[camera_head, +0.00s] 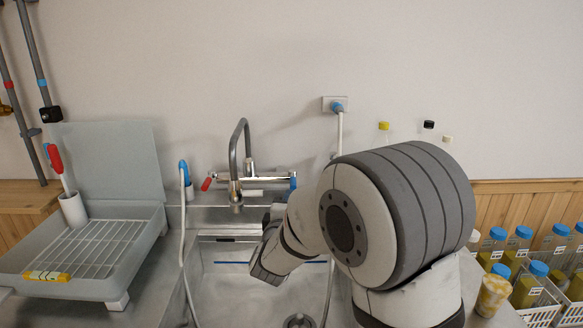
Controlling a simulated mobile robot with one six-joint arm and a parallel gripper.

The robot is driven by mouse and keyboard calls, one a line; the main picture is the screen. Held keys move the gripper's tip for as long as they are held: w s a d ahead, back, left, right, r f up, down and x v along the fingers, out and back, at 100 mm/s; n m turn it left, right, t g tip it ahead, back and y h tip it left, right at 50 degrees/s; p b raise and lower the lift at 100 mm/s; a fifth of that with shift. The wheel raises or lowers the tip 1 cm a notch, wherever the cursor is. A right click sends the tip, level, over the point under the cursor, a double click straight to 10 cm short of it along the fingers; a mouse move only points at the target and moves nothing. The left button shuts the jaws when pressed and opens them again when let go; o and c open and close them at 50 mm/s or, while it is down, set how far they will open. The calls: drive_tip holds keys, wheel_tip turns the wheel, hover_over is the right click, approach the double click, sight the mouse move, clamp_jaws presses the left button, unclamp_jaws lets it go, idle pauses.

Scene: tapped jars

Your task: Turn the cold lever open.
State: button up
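The faucet (235,190) stands behind the sink, with a dark curved spout and a chrome body. Its red lever (206,184) is at the left end. Its blue lever, the cold one (292,182), is at the right end, close to my arm and partly hidden by it. My arm reaches in from the right over the sink. My gripper (273,214) appears only as a small dark part just below the blue lever. Its fingers are largely hidden by my wrist, and I cannot tell whether it touches the lever or is open.
The sink basin (225,275) lies under my arm. A drying rack (85,250) stands at the left. White hoses hang beside the faucet, the left one with a blue end (184,168). Blue-lidded jars (527,285) stand in crates at the right.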

sight(293, 180)
drive_tip(key=w+d, duration=0.1)
drive_tip(key=w, duration=0.5)
drive_tip(key=shift+w, duration=0.2)
idle(0.4)
drive_tip(key=shift+c, duration=0.4)
